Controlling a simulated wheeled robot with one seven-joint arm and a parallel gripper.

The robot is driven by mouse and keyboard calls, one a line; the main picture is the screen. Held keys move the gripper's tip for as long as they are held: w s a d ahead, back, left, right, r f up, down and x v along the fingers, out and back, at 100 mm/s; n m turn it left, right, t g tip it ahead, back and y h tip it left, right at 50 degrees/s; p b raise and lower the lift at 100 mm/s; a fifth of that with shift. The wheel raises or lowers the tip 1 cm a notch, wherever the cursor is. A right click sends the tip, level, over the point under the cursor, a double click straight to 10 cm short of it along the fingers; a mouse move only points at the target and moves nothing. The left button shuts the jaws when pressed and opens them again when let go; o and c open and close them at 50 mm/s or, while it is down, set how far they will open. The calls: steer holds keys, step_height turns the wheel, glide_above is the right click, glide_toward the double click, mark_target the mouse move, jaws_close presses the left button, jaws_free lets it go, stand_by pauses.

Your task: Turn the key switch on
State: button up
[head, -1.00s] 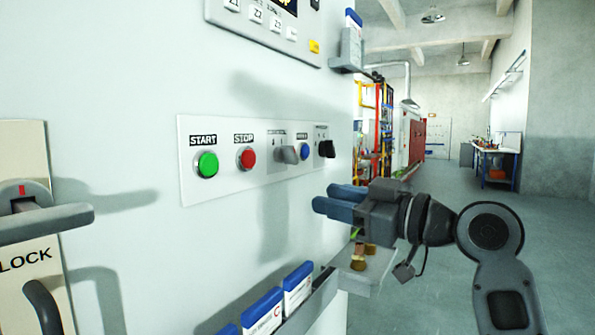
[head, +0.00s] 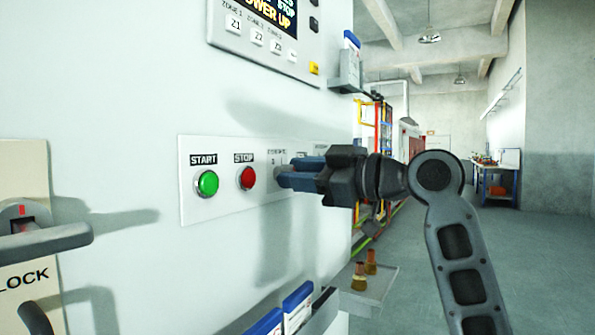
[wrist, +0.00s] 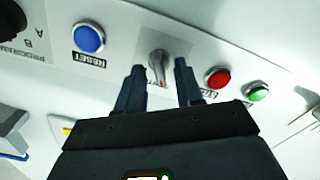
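The switch panel (head: 225,202) on the pale cabinet front carries a row of controls. In the wrist view a grey switch knob (wrist: 159,58) with a red mark stands on its own grey plate, between the blue reset button and the red stop button. It looks like the key switch, but its label is not readable. My gripper (head: 290,172) is at the panel at this knob and hides most of it in the head view. In the wrist view its two dark blue fingers are apart, one on each side of the knob, with visible gaps. Contact cannot be made out.
The green start button (head: 208,183) and red stop button (head: 247,178) are close by. The blue reset button (wrist: 88,38) and a black program selector (wrist: 10,18) flank the other side. A display box (head: 262,60) juts out above; a rack with boxes is below.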

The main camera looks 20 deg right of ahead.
steer(key=shift+w+a, duration=0.15)
steer(key=shift+w, duration=0.05)
jaws_close()
